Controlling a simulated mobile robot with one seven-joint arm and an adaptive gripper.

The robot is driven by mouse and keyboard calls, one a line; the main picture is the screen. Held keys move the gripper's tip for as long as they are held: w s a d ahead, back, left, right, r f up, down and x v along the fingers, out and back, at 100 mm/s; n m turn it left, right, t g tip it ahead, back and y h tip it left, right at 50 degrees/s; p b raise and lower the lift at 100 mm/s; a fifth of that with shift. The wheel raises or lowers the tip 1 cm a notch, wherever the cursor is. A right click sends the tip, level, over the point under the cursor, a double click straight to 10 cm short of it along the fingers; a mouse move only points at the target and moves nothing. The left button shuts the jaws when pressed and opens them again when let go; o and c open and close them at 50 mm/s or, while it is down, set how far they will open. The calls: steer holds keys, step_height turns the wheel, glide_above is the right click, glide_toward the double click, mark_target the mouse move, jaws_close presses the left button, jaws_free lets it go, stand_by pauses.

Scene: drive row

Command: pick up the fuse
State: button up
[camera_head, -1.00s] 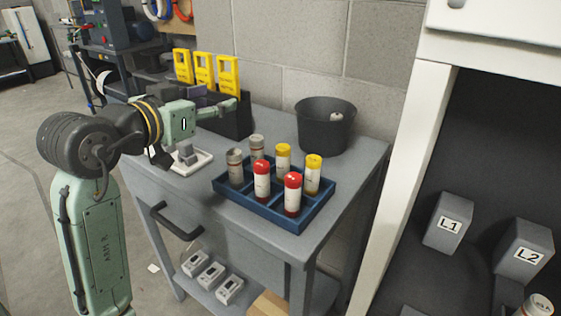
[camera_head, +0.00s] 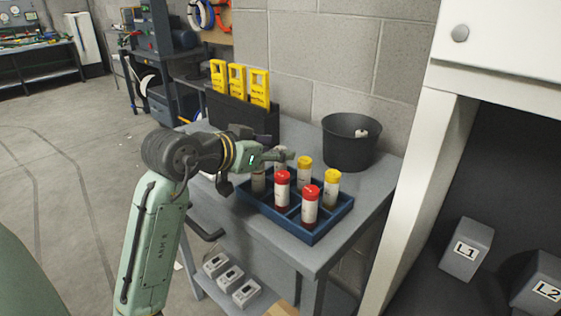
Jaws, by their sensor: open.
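Several cylindrical fuses stand upright in a blue divided tray (camera_head: 316,236) on a grey cart. Two have red caps, a left one (camera_head: 282,190) and a right one (camera_head: 310,207). Two have yellow caps, one at the back (camera_head: 304,171) and one at the right (camera_head: 332,188). Two grey-capped ones are at the tray's left side; the front one (camera_head: 258,183) is partly covered by my arm's end, and the other is mostly hidden. My gripper (camera_head: 283,153) is open and empty, pointing right in front of the grey-capped fuses in the picture. Its height above them is unclear.
A dark round bin (camera_head: 348,148) stands behind the tray. Yellow tags (camera_head: 238,82) stand in a dark holder at the back left. Small grey devices (camera_head: 230,278) lie on the lower shelf. A white-framed cabinet (camera_head: 408,190) with blocks marked L1 (camera_head: 467,250) and L2 is at right.

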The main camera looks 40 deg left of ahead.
steer(key=shift+x, duration=1.45)
steer(key=shift+c, duration=0.4)
jaws_close()
